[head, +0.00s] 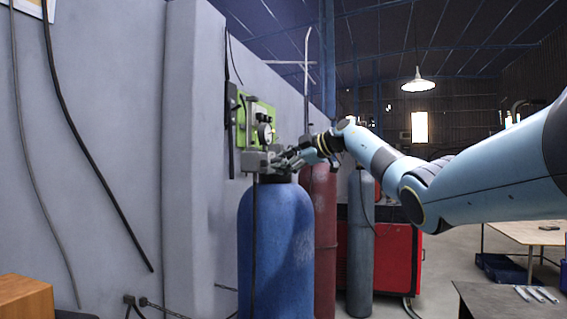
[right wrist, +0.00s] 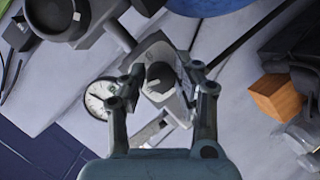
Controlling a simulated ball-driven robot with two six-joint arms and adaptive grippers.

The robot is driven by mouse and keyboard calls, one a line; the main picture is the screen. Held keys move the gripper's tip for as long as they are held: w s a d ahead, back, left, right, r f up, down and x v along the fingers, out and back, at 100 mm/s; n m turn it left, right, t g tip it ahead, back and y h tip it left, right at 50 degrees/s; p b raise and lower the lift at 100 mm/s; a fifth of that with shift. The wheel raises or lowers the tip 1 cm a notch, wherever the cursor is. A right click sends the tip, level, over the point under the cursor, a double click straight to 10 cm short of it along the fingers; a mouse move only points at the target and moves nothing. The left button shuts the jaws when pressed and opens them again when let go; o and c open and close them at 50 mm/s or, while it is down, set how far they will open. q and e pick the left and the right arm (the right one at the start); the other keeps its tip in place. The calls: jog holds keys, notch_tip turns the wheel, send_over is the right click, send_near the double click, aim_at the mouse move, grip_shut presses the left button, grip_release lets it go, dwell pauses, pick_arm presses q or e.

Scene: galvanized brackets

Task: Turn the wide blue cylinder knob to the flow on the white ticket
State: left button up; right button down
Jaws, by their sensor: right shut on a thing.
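The wide blue cylinder (head: 275,245) stands upright by the wall, with a grey regulator (head: 258,161) at its top. My right gripper (head: 287,160) reaches in from the right at the regulator. In the right wrist view, my gripper (right wrist: 161,76) has its fingers on both sides of a grey knob (right wrist: 159,80) with a dark centre and is shut on it. A round white-faced gauge (right wrist: 100,98) is beside the left finger; its reading is too small to tell. I cannot make out a white ticket or knob markings. My left gripper is not in view.
A green plate (head: 257,112) is behind the head view's dial (head: 265,133). A red cylinder (head: 323,215) and a grey cylinder (head: 360,245) stand right of the blue one. An orange-brown box (head: 25,299) is at lower left. A table (head: 525,232) stands far right.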

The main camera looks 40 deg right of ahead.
jog(key=c, duration=1)
grip_release()
jog(key=shift+f, duration=0.1)
jog(key=v, duration=1.2)
jog(key=shift+f, duration=0.1)
